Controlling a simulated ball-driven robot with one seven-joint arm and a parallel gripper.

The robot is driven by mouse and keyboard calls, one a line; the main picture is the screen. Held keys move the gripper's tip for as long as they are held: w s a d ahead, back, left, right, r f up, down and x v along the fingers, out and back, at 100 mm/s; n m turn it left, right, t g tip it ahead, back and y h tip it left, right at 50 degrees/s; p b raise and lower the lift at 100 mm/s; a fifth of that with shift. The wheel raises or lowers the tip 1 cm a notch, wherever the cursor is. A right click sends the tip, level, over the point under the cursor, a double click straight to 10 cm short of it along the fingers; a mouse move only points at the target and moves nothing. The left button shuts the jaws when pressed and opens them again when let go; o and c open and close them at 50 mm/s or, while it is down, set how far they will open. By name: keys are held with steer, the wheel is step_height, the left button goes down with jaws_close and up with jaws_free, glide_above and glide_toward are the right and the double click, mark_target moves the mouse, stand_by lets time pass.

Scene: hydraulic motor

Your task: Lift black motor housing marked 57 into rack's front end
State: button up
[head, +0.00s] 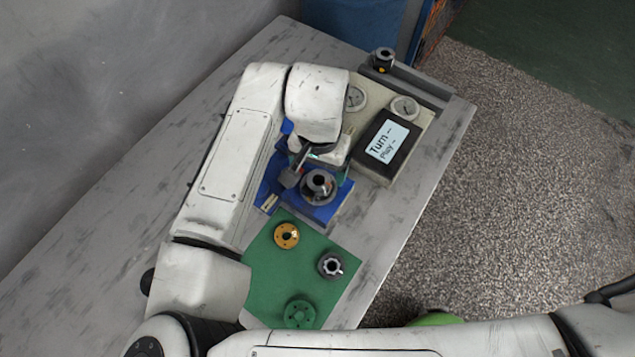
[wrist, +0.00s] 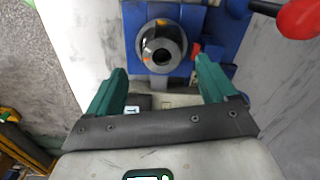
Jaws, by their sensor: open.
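A dark grey-black round housing (head: 318,184) with a central bore stands on a blue fixture (head: 328,212). It also shows in the wrist view (wrist: 147,62), with small orange marks on it; I cannot read a number. My gripper (head: 308,168) is over the fixture in the head view, partly hidden by my arm. In the wrist view my gripper (wrist: 160,68) is open, its green fingers apart and empty, with the housing just beyond and between the tips. A grey rack (head: 425,88) runs along the table's far right edge, holding a small black part with a yellow mark (head: 383,60).
A green mat (head: 270,265) holds a gold flange (head: 286,235), a dark gear-like part (head: 331,265) and a green disc (head: 299,313). A black display box (head: 385,150) and gauges (head: 404,108) stand between fixture and rack. A red-knobbed lever (wrist: 298,18) is near the gripper.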

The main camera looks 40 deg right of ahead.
mark_target(318, 185)
steer(key=shift+w+a+f+p, duration=0.1)
steer(key=shift+f+p, duration=0.5)
steer(key=shift+f, duration=1.95)
jaws_close()
